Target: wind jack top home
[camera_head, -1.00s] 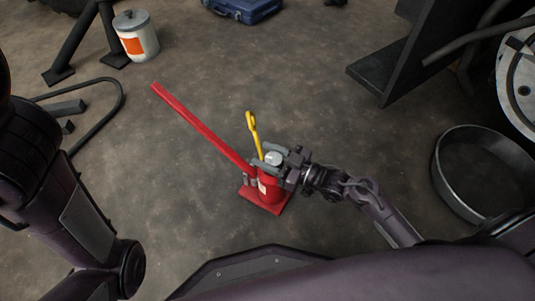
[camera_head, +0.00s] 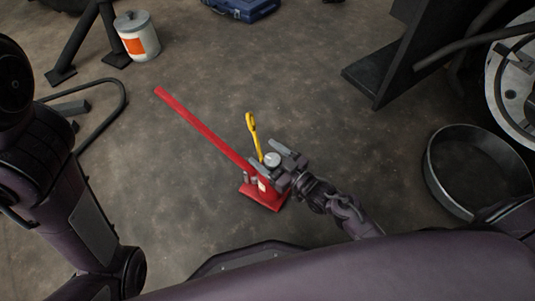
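The red jack (camera_head: 263,194) stands on the floor at the middle of the head view, with a long red handle (camera_head: 205,130) rising to the upper left. Its round, pale metal top (camera_head: 272,159) faces up. My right gripper (camera_head: 271,158) reaches in from the lower right. Its two fingers are apart, one on either side of the jack top; whether they touch it is hard to see. The gripper hides part of the jack's right side. My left arm shows at the left edge, but its gripper is out of view.
A yellow tool (camera_head: 253,133) stands just behind the jack. A round metal pan (camera_head: 470,170) lies at the right, below a dark frame (camera_head: 385,75). A white can (camera_head: 137,38) and a blue case (camera_head: 243,8) are at the back.

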